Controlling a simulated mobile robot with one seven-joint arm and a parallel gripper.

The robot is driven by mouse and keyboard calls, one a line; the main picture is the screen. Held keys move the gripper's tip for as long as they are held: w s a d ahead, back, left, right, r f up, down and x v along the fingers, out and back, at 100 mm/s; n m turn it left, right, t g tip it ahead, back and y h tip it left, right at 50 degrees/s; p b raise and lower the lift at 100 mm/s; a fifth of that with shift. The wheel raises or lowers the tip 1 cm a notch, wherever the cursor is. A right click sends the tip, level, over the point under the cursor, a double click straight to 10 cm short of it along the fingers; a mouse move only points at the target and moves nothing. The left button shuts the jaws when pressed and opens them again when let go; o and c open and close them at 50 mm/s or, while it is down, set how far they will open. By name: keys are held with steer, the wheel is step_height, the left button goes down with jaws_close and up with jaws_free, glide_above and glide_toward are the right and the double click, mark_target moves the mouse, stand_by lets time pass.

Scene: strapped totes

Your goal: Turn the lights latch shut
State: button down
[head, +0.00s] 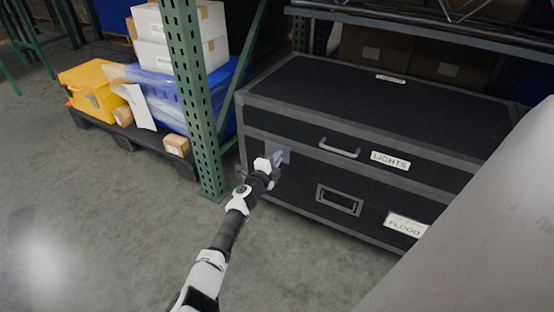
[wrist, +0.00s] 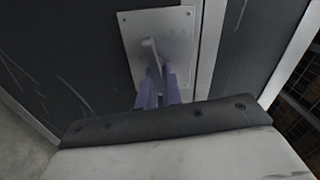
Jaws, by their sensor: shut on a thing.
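The lights case is a black case with grey edges; its white LIGHTS label (head: 390,160) sits on the upper front. The latch is a small grey lever (wrist: 151,52) on a square metal plate (wrist: 178,22), seen close in the wrist view. In the head view the plate (head: 285,152) is partly hidden behind my gripper (head: 277,157) at the left of the case front. My gripper's purple fingers (wrist: 158,82) are shut on the latch lever. The lever's far end shows above the fingertips; the rest is hidden between them.
A grey handle (head: 339,150) is on the case front, right of the latch. The lower part has a recessed handle (head: 340,199) and a FLOOD label (head: 406,224). A green rack post (head: 192,95) stands just left. Open floor (head: 110,220) lies in front.

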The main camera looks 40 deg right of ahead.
steer(key=shift+f+m, duration=0.2)
steer(key=shift+m, duration=0.6)
steer(key=c, duration=1.6)
jaws_free()
steer(key=shift+o, duration=0.2)
steer(key=shift+a, duration=0.1)
steer(key=shift+s+a+r, duration=0.1)
steer(key=shift+s+a, duration=0.05)
steer(key=shift+a, duration=0.2)
steer(key=p+v, duration=0.6)
steer(key=v, duration=0.7)
steer(key=shift+s+d, duration=0.1)
